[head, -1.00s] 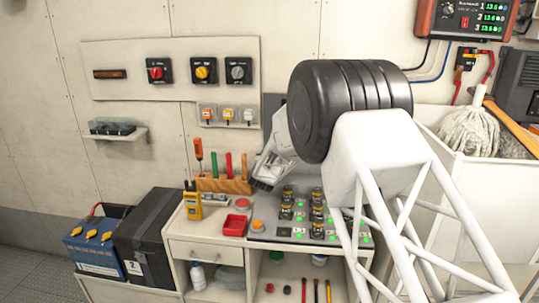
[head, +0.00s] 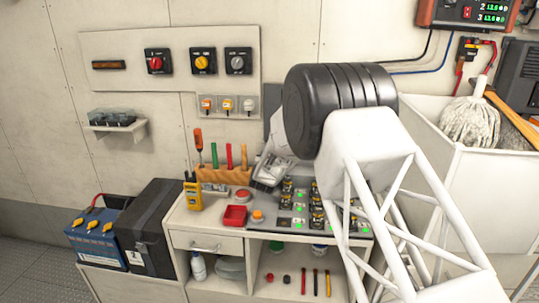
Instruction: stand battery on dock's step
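The dock (head: 298,232) is a grey panel with green lights on the bench top, partly hidden behind my arm. Several small dark batteries with yellowish parts (head: 287,188) stand on it in rows. I cannot tell which is the task's battery, and I cannot make out the step. My gripper (head: 268,181) is at the dock's back left, just left of the rearmost visible batteries, pointing down. Its fingertips are small and partly lost against the dock, so I cannot tell whether they are open or hold anything.
A red tray (head: 235,215), an orange knob (head: 257,216) and a yellow handheld meter (head: 193,196) lie left of the dock. A wooden tool rack (head: 222,175) with upright tools stands close behind. A white bin (head: 480,170) with a mop is at right.

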